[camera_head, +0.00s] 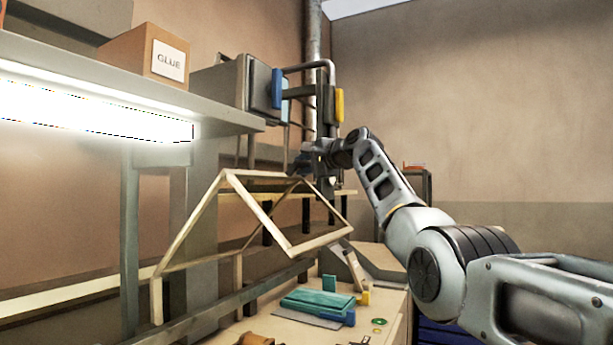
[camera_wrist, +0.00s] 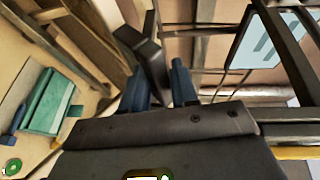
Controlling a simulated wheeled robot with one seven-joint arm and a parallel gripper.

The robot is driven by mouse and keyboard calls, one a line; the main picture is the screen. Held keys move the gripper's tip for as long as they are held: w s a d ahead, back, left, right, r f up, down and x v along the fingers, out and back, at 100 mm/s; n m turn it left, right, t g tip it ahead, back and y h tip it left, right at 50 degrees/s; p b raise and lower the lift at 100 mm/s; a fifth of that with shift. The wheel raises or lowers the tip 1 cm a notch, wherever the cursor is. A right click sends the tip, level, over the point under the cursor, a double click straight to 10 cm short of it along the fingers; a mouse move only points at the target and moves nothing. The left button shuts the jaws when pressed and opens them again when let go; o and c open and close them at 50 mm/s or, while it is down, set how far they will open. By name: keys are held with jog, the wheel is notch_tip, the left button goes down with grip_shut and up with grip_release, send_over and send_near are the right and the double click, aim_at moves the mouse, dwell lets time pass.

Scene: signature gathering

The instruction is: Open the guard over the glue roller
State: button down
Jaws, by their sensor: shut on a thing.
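My gripper (camera_wrist: 158,70) is shut on a dark bar (camera_wrist: 150,50), which stands between its two blue fingers in the wrist view. In the head view my gripper (camera_head: 324,172) is beside the upper right of a pale angular frame (camera_head: 268,210); its fingers are small and partly hidden there. I cannot tell for sure whether the dark bar is part of the guard. No glue roller can be made out. A grey machine box (camera_head: 258,85) with a framed panel stands above and to the left of my gripper. A framed pale panel (camera_wrist: 262,45) also shows in the wrist view.
A teal block (camera_head: 318,299) with a blue end lies on the pale worktop (camera_head: 265,325); it also shows in the wrist view (camera_wrist: 50,100). A box marked GLUE (camera_head: 148,55) sits on the lit shelf at left. A vertical pipe (camera_head: 313,40) stands behind.

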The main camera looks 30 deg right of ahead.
jog(key=shift+w+a+r, duration=0.2)
jog(key=c, duration=1.1)
grip_release()
jog(key=shift+f, duration=0.1)
jog(key=shift+s+f, duration=0.1)
jog(key=shift+f, duration=0.05)
jog(key=shift+s+d+b, duration=0.25)
jog(key=shift+s+b, duration=0.15)
jog(key=shift+b, duration=0.05)
jog(key=shift+r+b+v, duration=0.2)
jog(key=shift+b+v, duration=0.4)
jog(key=shift+v, duration=1.15)
jog(key=shift+r+b+v, duration=0.25)
jog(key=shift+b+v, duration=0.35)
jog(key=shift+v, duration=1.2)
jog(key=shift+f, duration=0.1)
